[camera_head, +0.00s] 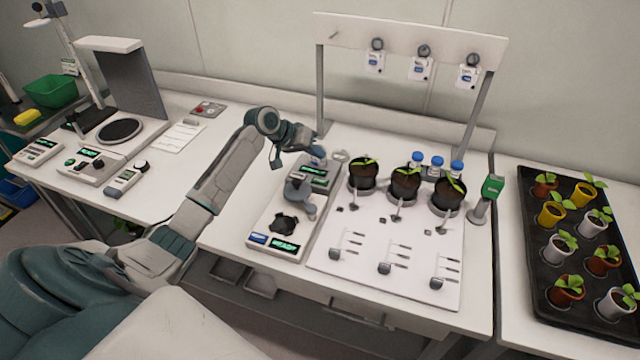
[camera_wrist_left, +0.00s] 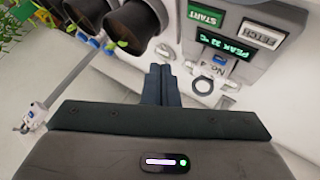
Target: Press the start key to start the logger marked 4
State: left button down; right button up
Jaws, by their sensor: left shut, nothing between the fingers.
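The logger marked No 4 (camera_wrist_left: 230,58) is at the upper right in the left wrist view. My left gripper (camera_head: 312,148) is just behind the logger, above the bench. Its fingers (camera_wrist_left: 161,82) are together and empty, apart from the START key. My right gripper is not in view.
Several dark pots with seedlings (camera_head: 405,183) stand right of the logger, with blue-capped bottles (camera_head: 437,163) behind. A rack with hanging tags (camera_head: 410,38) rises at the back. The base unit's front panel (camera_head: 285,243) reads READY.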

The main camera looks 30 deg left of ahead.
pick_arm(q)
jog(key=b, duration=0.4)
send_over(316, 182)
notch_tip(316, 182, down, 6)
jog(key=shift+w+f, duration=0.1)
jog(key=shift+w, duration=0.05)
jog(key=shift+f, duration=0.35)
dwell(0.4)
dwell(0.8)
jog(key=shift+f, duration=0.2)
